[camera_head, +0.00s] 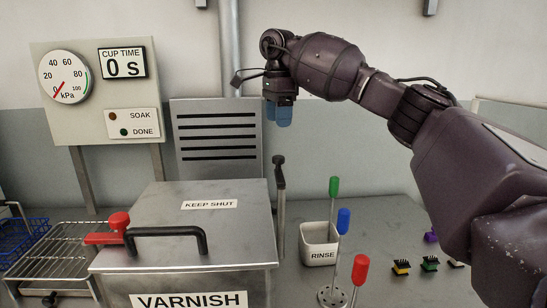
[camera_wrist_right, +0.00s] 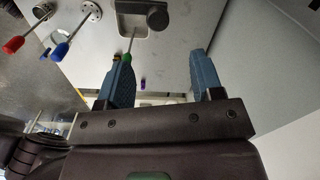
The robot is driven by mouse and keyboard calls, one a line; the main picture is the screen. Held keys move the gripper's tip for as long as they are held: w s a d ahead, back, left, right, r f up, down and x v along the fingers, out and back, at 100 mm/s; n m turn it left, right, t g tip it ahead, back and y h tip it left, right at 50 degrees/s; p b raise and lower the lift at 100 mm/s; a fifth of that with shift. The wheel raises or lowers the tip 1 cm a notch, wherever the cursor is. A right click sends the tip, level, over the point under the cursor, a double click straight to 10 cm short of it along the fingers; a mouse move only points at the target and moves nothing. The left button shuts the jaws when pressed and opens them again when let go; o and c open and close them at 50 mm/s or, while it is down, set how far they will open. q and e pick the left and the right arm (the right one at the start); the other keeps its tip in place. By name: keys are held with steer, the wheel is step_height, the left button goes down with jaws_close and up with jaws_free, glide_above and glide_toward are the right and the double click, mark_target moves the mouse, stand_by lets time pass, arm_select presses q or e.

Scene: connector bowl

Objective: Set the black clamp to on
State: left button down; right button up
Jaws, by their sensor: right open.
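The black clamp (camera_head: 280,172) is a lever with a black grip, standing upright at the right side of the steel varnish box (camera_head: 150,273). I cannot pick it out for sure in the right wrist view. My right gripper (camera_head: 278,120) hangs above the clamp in the head view, its blue fingers pointing down, with a gap between it and the clamp's top. In the right wrist view the gripper (camera_wrist_right: 160,58) is open and nothing is between its fingers. My left gripper does not show.
The box lid has a black handle (camera_head: 168,232) and a red clamp (camera_head: 115,224). Right of the box stand a rinse cup (camera_head: 318,245) and sticks with green, blue (camera_head: 343,222) and red handles. Small connectors (camera_head: 430,263) lie further right. A wire rack (camera_head: 55,250) is left.

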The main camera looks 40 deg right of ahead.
mark_target(279, 157)
steer(key=f, duration=0.4)
steer(key=f+b, duration=0.1)
steer(key=f, duration=0.3)
steer(key=shift+s+a+f, duration=0.15)
steer(key=shift+s+f, duration=0.05)
steer(key=shift+f, duration=0.9)
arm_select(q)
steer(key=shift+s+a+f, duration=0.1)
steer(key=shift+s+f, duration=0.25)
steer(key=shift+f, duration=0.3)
arm_select(e)
steer(key=shift+c, duration=0.5)
jaws_close()
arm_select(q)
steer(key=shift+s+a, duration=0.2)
